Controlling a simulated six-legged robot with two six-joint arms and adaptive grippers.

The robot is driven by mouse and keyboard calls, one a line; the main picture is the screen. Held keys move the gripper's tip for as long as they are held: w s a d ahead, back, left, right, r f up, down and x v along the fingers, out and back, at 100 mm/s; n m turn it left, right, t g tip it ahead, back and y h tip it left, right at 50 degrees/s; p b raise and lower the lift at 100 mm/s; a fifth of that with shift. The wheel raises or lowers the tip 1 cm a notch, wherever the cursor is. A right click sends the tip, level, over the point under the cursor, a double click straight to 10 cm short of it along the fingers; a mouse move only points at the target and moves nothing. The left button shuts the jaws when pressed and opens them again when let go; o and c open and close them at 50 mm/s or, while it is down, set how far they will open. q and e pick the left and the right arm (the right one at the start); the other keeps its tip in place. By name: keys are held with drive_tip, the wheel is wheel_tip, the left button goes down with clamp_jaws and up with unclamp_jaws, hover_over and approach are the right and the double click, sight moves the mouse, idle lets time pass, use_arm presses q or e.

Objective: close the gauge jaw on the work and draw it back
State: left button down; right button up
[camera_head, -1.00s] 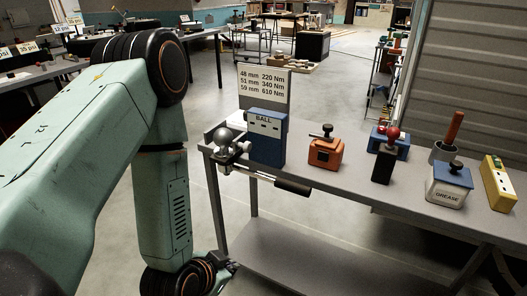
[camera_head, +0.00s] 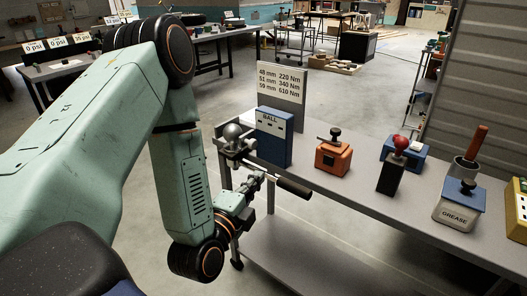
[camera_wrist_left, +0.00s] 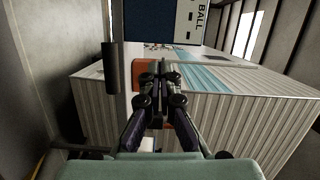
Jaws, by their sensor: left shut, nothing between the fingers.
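The gauge (camera_head: 236,145) is a metal fixture with a grey ball (camera_head: 232,131), at the bench's left end. Its bar ends in a black handle (camera_head: 293,187) that juts out past the bench's front edge. My left gripper (camera_head: 259,180) is below and in front of that edge, close to the bar and handle; I cannot tell from this view whether it touches. In the left wrist view my shut, empty fingers (camera_wrist_left: 160,76) are in the middle, and a dark cylinder (camera_wrist_left: 111,68), seemingly the handle, is apart to their left. My right gripper is not in view.
The blue BALL box (camera_head: 273,138) stands right behind the fixture, before a torque sign (camera_head: 281,85). An orange box (camera_head: 333,157), a red-knobbed block (camera_head: 391,172) and a GREASE box (camera_head: 458,205) stand along the bench (camera_head: 360,197).

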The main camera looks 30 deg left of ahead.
sight(251, 141)
use_arm(q)
drive_tip(key=w+a+m+b, duration=0.1)
drive_tip(key=w+a+b, duration=0.1)
drive_tip(key=w+a, duration=0.5)
drive_tip(key=w, duration=0.2)
drive_tip(key=shift+w, duration=0.4)
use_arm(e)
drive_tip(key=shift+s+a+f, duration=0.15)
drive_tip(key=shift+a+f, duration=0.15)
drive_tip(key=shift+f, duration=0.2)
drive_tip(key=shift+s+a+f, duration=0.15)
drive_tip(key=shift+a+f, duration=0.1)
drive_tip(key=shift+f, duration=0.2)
use_arm(q)
drive_tip(key=shift+d, duration=0.15)
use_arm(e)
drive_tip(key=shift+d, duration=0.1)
